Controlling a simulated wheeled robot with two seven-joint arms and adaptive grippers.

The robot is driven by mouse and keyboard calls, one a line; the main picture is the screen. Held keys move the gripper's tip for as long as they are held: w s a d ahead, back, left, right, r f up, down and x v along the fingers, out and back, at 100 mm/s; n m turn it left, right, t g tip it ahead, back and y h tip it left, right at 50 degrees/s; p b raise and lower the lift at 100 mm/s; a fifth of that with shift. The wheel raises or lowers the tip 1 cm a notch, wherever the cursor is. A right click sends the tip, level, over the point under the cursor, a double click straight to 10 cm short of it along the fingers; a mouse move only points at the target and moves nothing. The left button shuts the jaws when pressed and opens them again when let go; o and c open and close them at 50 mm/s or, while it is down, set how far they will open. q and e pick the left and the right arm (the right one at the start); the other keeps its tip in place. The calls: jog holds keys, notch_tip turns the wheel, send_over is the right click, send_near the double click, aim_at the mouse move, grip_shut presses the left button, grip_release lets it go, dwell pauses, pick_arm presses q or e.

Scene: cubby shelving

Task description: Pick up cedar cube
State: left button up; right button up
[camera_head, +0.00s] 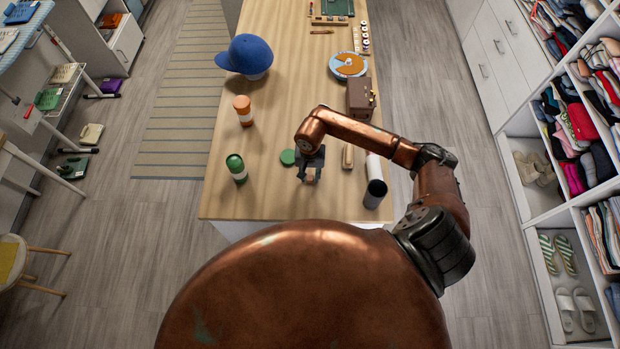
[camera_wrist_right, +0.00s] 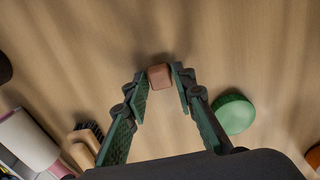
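The cedar cube (camera_wrist_right: 159,76) is a small reddish-brown block. In the wrist view it sits between the fingertips of my right gripper (camera_wrist_right: 160,72). The green-padded fingers stand apart, one on each side of the cube, with narrow gaps that make contact hard to judge. In the head view my right gripper (camera_head: 311,175) points down near the front of the wooden table, and the cube (camera_head: 310,179) shows partly at its fingers. My left gripper is not in view.
A green disc (camera_head: 288,157) lies just left of the gripper. A green-capped bottle (camera_head: 237,168) and an orange-capped bottle (camera_head: 243,111) stand further left. A dark-ended cylinder (camera_head: 375,193) is at right. A brown box (camera_head: 360,98) and a blue cap (camera_head: 245,54) are farther back.

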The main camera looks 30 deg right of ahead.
jog(key=c, duration=0.3)
jog(key=shift+r, duration=0.15)
